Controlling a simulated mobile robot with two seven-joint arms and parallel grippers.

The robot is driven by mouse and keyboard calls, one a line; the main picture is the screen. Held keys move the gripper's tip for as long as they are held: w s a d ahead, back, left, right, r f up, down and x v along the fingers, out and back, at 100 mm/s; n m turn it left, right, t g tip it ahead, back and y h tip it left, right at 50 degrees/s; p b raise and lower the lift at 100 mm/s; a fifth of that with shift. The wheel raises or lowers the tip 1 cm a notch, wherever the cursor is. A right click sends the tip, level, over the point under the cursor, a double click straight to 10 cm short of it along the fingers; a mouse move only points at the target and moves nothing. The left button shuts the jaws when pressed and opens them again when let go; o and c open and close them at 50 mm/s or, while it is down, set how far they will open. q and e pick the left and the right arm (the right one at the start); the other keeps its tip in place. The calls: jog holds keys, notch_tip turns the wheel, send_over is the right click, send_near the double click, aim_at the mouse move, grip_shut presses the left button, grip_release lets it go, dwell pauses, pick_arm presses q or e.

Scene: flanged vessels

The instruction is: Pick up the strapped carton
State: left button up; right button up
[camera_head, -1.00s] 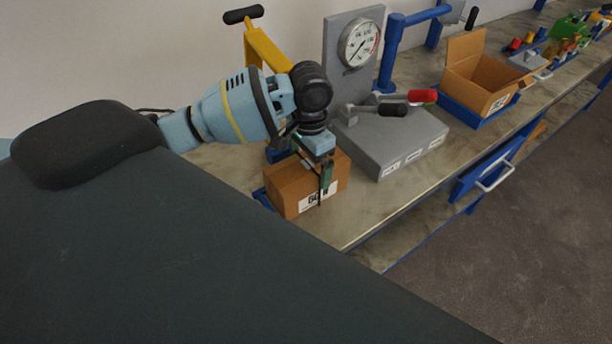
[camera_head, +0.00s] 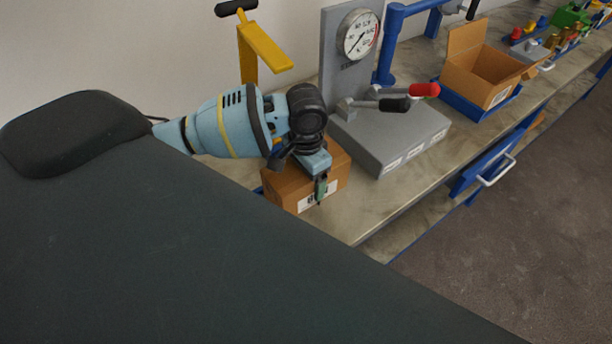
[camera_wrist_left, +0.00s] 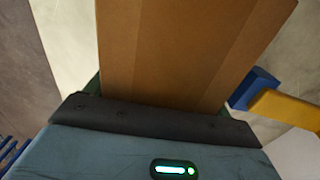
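The strapped carton (camera_head: 283,187) is a brown box with a white label on its front, standing at the near left end of the bench. It fills the top middle of the left wrist view (camera_wrist_left: 180,50). My left gripper (camera_head: 320,186) is down over it from above, with one green finger in front of its labelled face. In the left wrist view, slivers of green finger show at both sides of the carton, close against it. Most of the fingers are hidden, so I cannot tell whether they press on it. My right gripper is not in view.
A grey gauge stand (camera_head: 390,140) with red and black lever handles stands just right of the carton. A yellow bracket (camera_head: 263,48) rises behind. An open carton (camera_head: 470,78) in a blue tray is farther right. Bare bench top (camera_head: 352,212) shows in front.

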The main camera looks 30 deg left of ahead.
pick_arm(q)
jog(key=c, duration=1)
jog(key=shift+w+r, duration=0.1)
jog(key=shift+r, duration=0.05)
jog(key=shift+r, duration=1.55)
jog(key=shift+d+r, duration=0.2)
jog(key=shift+d, duration=0.05)
jog(key=s+d+r, duration=0.1)
jog(key=s+d, duration=0.7)
jog(key=d, duration=0.5)
jog(key=shift+d+r, duration=0.15)
jog(key=shift+d, duration=0.05)
